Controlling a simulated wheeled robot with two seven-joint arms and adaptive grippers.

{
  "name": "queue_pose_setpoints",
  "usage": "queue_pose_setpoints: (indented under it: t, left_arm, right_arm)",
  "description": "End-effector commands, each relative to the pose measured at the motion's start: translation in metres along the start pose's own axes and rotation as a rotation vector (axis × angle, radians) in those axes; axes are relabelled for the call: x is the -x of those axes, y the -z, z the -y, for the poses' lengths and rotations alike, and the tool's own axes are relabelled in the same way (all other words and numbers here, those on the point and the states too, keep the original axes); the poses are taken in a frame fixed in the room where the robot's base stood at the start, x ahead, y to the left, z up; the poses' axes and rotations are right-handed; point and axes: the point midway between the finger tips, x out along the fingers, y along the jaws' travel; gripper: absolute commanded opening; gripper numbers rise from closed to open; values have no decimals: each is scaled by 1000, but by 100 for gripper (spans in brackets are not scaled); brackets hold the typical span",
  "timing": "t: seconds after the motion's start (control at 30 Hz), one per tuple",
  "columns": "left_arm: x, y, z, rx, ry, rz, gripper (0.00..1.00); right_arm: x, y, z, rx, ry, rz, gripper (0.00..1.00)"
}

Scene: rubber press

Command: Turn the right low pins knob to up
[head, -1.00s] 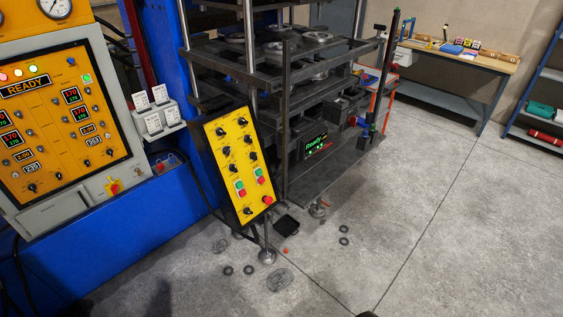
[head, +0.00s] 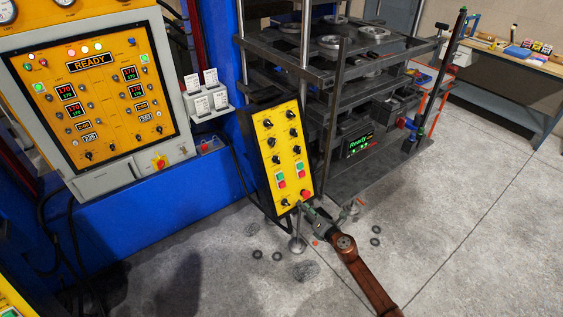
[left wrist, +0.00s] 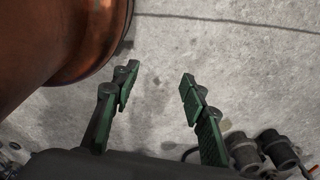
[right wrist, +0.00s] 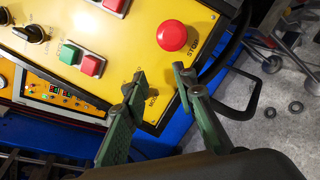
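The yellow control panel (head: 282,152) hangs on the press front, with several black knobs in two columns. Its labels are too small to read in the head view, so I cannot tell which knob is the right low pins one. My right gripper (head: 306,207) is at the panel's lower right corner, below the red stop button (head: 305,194). In the right wrist view the right gripper (right wrist: 160,74) has its fingers apart with nothing between them, over the panel edge. A black knob (right wrist: 36,34) shows at upper left. My left gripper (left wrist: 155,82) is open and empty above the floor.
The press (head: 350,100) with dark plates stands behind and right of the panel. A large control cabinet (head: 100,100) is at left. Several black rings (head: 257,254) lie on the floor. The workbench (head: 510,60) is far right, with open floor before it.

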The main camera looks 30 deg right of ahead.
Motion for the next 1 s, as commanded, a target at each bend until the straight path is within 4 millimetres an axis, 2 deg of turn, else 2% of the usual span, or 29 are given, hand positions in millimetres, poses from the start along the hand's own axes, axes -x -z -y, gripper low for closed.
queue_pose_setpoints:
  t: [0.03,0.1,0.2,0.3,0.43,0.53,0.8,1.0]
  left_arm:
    - [4,4,0,0,0,-4,40]
    - [6,4,0,0,0,-4,40]
    - [8,0,0,0,-1,2,40]
    - [10,-9,-2,2,-2,13,40]
    - [11,-19,-3,5,-3,26,40]
    - [11,-22,-4,5,-4,30,40]
    - [8,-16,-5,3,-5,23,40]
    - [6,-10,-4,2,-5,14,40]
  right_arm:
    - [0,-32,-48,174,-64,24,25]
    - [3,-58,-94,387,-119,54,25]
    - [9,-83,-140,616,-162,95,25]
    - [14,-96,-165,754,-178,124,25]
    - [10,-102,-177,817,-184,138,25]
    - [-3,-104,-180,819,-184,140,25]
    - [-44,-105,-187,815,-183,138,25]
    - [-59,-106,-191,815,-183,138,25]
